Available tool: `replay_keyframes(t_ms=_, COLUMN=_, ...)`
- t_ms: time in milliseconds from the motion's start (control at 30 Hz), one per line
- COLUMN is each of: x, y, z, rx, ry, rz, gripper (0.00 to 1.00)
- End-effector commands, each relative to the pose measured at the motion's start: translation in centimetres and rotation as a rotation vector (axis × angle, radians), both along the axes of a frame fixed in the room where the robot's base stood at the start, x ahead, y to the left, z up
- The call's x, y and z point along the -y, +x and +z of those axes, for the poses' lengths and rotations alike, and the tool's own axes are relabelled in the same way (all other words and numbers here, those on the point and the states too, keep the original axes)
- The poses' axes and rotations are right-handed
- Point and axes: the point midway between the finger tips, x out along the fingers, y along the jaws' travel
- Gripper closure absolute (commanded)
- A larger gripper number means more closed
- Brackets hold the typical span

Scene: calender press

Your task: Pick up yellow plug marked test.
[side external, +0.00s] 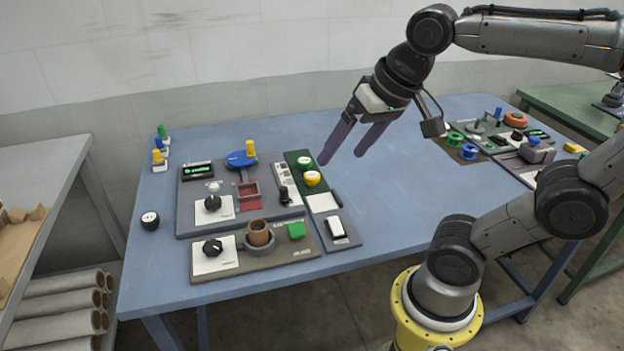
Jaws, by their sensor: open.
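Several small plugs stand on pale bases at the table's left back: a green plug (162,132), a blue plug (159,143) and a yellow plug (157,156) at the front. Another yellow upright piece (250,148) stands at the edge of a blue disc (238,159) on the grey panel. A round yellow knob (312,179) with a white top sits on the green strip. I cannot read the word test on any of them. My gripper (341,158) is open and empty, its fingers pointing down-left above the table, right of the green strip and apart from everything.
The grey panel (185,218) holds a display, black dials and a red tray. More devices crowd the right end. The table's middle back is clear.

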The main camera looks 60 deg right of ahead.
Motion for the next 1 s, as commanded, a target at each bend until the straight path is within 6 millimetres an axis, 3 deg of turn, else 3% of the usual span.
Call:
replay_keyframes(t_ms=133, x=2.0, y=4.7, z=1.6, rx=-0.059, ry=0.073, rz=-0.215, gripper=0.11)
replay_keyframes(t_ms=267, x=4.8, y=9.3, z=1.8, rx=-0.120, ry=0.131, rz=-0.414, gripper=0.11)
replay_keyframes(t_ms=367, x=7.6, y=12.7, z=0.9, rx=-0.170, ry=0.168, rz=-0.561, gripper=0.11)
replay_keyframes(t_ms=533, x=13.4, y=17.3, z=-2.7, rx=-0.261, ry=0.213, rz=-0.773, gripper=0.11)
replay_keyframes(t_ms=733, x=19.2, y=19.4, z=-8.2, rx=-0.363, ry=0.236, rz=-0.903, gripper=0.11)
replay_keyframes(t_ms=833, x=20.7, y=19.2, z=-10.4, rx=-0.406, ry=0.244, rz=-0.936, gripper=0.11)
replay_keyframes(t_ms=1000, x=21.8, y=18.5, z=-12.3, rx=-0.431, ry=0.250, rz=-0.962, gripper=0.11)
